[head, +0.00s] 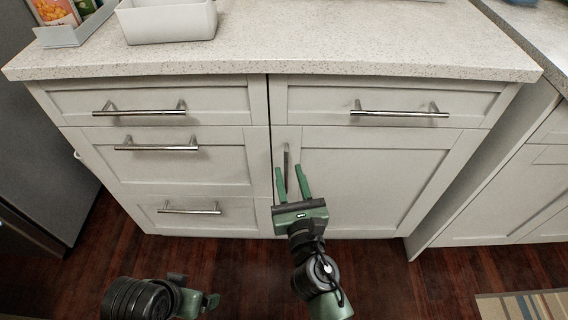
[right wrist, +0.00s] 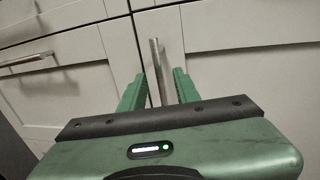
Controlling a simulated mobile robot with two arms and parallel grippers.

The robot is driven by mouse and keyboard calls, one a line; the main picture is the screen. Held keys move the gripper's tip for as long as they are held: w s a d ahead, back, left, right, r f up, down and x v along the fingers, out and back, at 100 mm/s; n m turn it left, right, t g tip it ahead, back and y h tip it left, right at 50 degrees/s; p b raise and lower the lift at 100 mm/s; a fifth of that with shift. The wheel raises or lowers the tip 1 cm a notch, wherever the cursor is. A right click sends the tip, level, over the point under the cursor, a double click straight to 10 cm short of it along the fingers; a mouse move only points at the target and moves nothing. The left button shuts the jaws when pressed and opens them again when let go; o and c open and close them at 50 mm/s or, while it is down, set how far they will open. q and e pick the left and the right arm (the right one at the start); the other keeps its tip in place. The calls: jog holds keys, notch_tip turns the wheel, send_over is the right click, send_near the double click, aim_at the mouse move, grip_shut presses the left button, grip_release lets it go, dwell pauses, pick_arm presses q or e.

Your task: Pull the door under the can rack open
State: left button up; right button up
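The cabinet door (head: 365,185) is a pale panel at the lower right of the counter unit, and it looks closed. Its upright metal handle (head: 286,160) is at the door's left edge. My right gripper (head: 291,182) is open in front of the door, its green fingers pointing at the handle. In the right wrist view the handle (right wrist: 157,70) stands between the two open fingers (right wrist: 155,90); I cannot tell if they touch it. Part of my left arm shows at the bottom left, with the left gripper (head: 208,302) only partly visible. No can rack is clearly seen.
Drawers with horizontal handles (head: 157,143) are left of the door, and one drawer (head: 395,103) is above it. A white bin (head: 167,22) and a grey tray with packages (head: 75,34) stand on the speckled counter (head: 330,45). The wooden floor (head: 390,270) before the door is clear.

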aim_at(287, 166)
jog(key=w, duration=0.4)
jog(key=shift+a, duration=0.4)
grip_shut()
dwell(1.0)
